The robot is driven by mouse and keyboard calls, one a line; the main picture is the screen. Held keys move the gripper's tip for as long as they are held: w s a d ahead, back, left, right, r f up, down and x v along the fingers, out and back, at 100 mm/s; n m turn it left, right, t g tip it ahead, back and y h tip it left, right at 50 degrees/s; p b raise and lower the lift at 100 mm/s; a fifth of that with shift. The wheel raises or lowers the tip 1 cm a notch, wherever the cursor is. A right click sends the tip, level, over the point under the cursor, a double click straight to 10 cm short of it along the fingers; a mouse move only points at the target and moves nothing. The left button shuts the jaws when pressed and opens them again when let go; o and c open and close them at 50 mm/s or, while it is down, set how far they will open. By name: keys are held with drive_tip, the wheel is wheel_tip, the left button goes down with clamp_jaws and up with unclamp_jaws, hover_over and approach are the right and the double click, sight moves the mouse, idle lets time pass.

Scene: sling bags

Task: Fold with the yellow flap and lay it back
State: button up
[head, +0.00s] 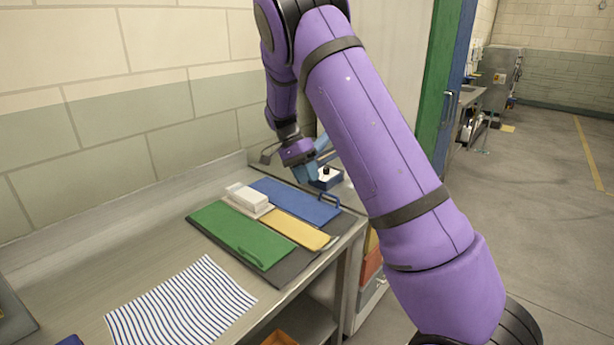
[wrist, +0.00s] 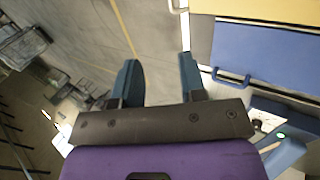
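The yellow flap (head: 300,232) lies flat between the green flap (head: 235,232) and the blue flap (head: 290,200), over a dark grey mat (head: 297,268). Its far end meets a white block (head: 249,196) on a beige base. In the wrist view, part of the yellow flap (wrist: 270,10) shows at the top right, beside the blue flap (wrist: 265,58) and its handle (wrist: 230,77). My gripper (head: 316,162) hovers past the blue flap, near the bench's far side. In the wrist view my gripper (wrist: 159,64) is open, with nothing between its fingers.
A striped cloth (head: 182,305) lies on the bench (head: 110,270) at the front left. A wall runs behind the bench. Open floor (head: 545,220) lies to the right.

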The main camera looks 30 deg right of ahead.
idle(0.4)
drive_tip(key=s+a+r+n+t+y, duration=0.1)
drive_tip(key=s+a+r+n+t, duration=0.2)
drive_tip(key=s+r, duration=0.5)
drive_tip(key=s+a+r+n+t+y, duration=0.1)
drive_tip(key=s+r+n+t, duration=0.25)
drive_tip(key=s+r, duration=0.5)
drive_tip(key=s+a+r+n+t, duration=0.1)
drive_tip(key=s+n, duration=0.3)
drive_tip(key=s, duration=0.5)
drive_tip(key=s+a+r+n+t, duration=0.2)
drive_tip(key=s+a+n+t, duration=0.1)
drive_tip(key=s, duration=0.6)
drive_tip(key=shift+a+r+n+t, duration=0.15)
drive_tip(key=shift+a+n+t, duration=0.2)
drive_tip(key=shift+a, duration=0.25)
